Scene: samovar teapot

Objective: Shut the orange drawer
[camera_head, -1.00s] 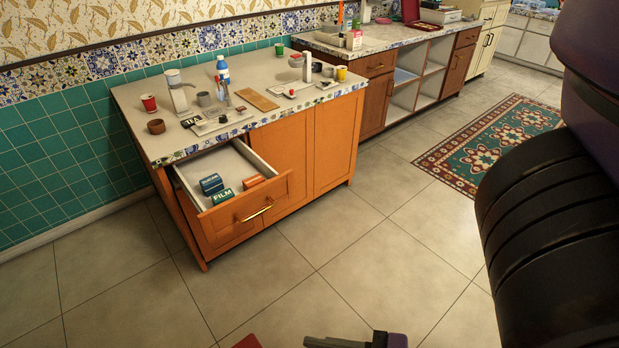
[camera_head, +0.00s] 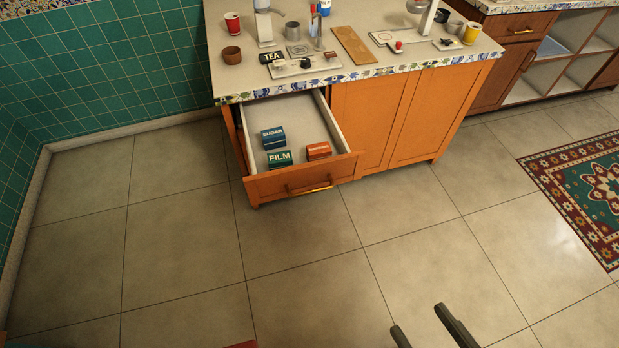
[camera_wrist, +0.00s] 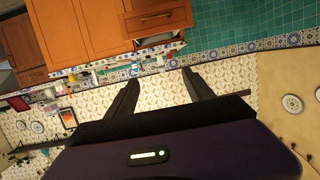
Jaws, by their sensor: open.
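The orange drawer (camera_head: 303,184) is pulled well out of the orange cabinet (camera_head: 400,118), under its left end. It has a brass bar handle (camera_head: 309,189) on its front. A blue sugar box (camera_head: 273,139), a green film box (camera_head: 280,158) and an orange-red box (camera_head: 318,150) lie inside. My gripper (camera_head: 418,323) is at the bottom of the head view, open and empty, over the floor in front and to the right of the drawer. In the wrist view, which appears upside down, my gripper (camera_wrist: 160,78) also shows open, and the open drawer (camera_wrist: 158,18) shows near the top.
The worktop (camera_head: 350,50) carries cups, a tea tin (camera_head: 271,58), a wooden board (camera_head: 352,45) and other small items. A patterned rug (camera_head: 595,185) lies at the right. The tiled floor (camera_head: 200,250) before the drawer is clear.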

